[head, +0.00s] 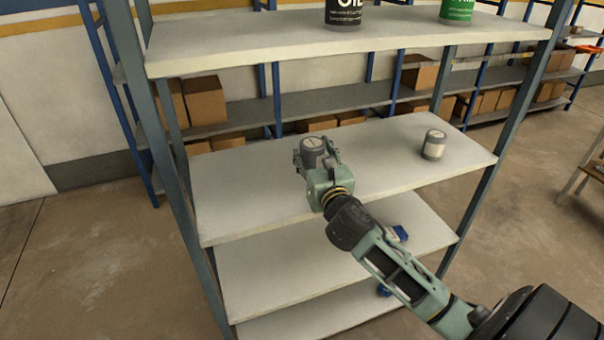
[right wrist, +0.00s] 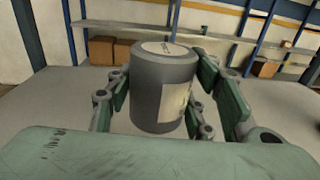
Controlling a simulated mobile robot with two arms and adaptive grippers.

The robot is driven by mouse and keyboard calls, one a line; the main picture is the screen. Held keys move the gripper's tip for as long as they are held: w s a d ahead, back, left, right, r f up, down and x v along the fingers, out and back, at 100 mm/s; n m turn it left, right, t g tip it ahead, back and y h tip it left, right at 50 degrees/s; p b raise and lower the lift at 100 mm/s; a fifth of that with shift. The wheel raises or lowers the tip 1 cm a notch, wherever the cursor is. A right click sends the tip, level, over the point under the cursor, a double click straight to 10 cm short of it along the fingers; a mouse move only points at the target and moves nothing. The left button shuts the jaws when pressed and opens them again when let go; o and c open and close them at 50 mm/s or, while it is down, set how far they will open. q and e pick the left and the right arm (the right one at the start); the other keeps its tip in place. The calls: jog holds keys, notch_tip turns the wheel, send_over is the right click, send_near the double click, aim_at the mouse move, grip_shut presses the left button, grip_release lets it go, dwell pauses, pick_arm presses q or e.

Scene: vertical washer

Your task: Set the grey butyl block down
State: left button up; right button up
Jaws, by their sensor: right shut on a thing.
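The grey butyl block (right wrist: 160,88) looks like a dark grey cylinder with a lighter top and a pale label on its side. My right gripper (head: 314,156) is shut on it, with a finger on each side in the right wrist view. In the head view the block (head: 312,144) is upright over the left-middle part of the white middle shelf (head: 245,190), its lower part hidden by the gripper. I cannot tell whether its base touches the shelf. My left gripper is not in view.
A similar grey cylinder with a pale label (head: 434,145) stands on the same shelf to the right. Rack posts (head: 170,160) flank the shelf. Its left part is bare.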

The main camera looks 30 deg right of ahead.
jog(key=w+a+f, duration=0.2)
jog(key=a, duration=0.1)
jog(key=shift+f, duration=0.1)
jog(key=shift+w+a+f, duration=0.1)
jog(key=shift+f, duration=0.15)
notch_tip(320, 180, down, 4)
jog(key=shift+r+b, duration=0.15)
jog(key=shift+b, duration=0.15)
jog(key=o, duration=1.1)
jog(key=shift+f, duration=0.2)
jog(key=o, duration=0.4)
jog(key=shift+o, duration=0.2)
jog(key=shift+r, duration=0.1)
